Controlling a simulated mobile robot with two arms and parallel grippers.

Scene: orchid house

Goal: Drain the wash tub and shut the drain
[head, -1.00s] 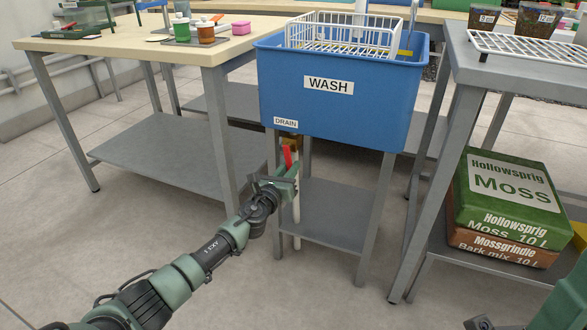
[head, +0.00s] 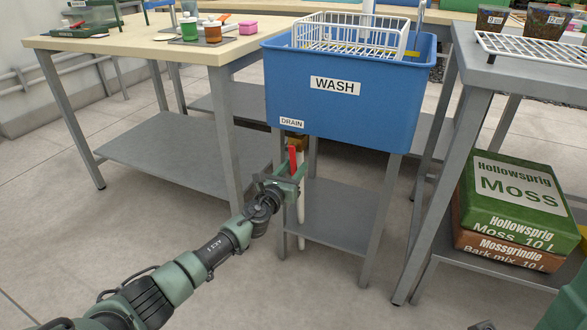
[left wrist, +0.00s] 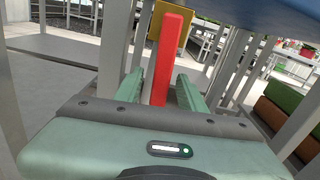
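The blue wash tub (head: 345,112) stands on a grey metal stand, with a WASH label and a DRAIN label (head: 291,123) on its front. Below its left corner is a brass-coloured valve (head: 297,141) with a red drain handle (head: 293,158), which hangs down roughly in line with the white drain pipe (head: 301,212). My left gripper (head: 288,180) is at this handle. In the left wrist view the red handle (left wrist: 167,60) stands between my two fingers (left wrist: 158,92), with narrow gaps visible on both sides. The water inside the tub is hidden. My right gripper is not in view.
A white wire basket (head: 350,37) sits in the tub's top. A wooden-topped bench (head: 130,40) is at left, a grey bench (head: 530,68) at right with moss and bark bags (head: 515,195) on its lower shelf. The tub stand's legs and shelf (head: 340,215) are close to my left gripper.

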